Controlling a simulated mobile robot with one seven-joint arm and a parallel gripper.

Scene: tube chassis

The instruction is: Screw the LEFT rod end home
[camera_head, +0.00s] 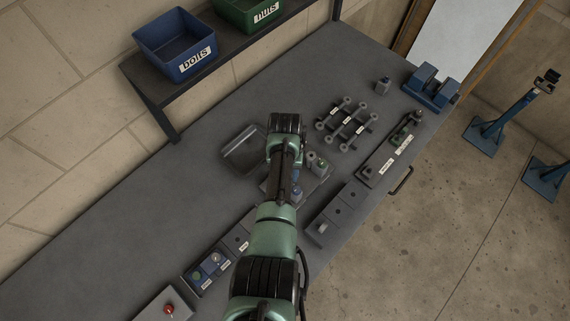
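Several short dark rods with round ends and small white labels lie in a rack (345,124) right of centre on the bench. The labels are too small to read, so I cannot tell which piece is the left rod end. My arm reaches over the bench to the middle. Its wrist hides my gripper, so I cannot see its fingers or anything in them. Small grey cylinders (316,163) stand on a plate (322,177) just right of my wrist.
A shallow grey tray (240,148) lies left of my wrist. Blue (184,66) and green (238,8) bins stand on a shelf behind. A blue block (430,91) sits at the far end. The left bench stretch is clear.

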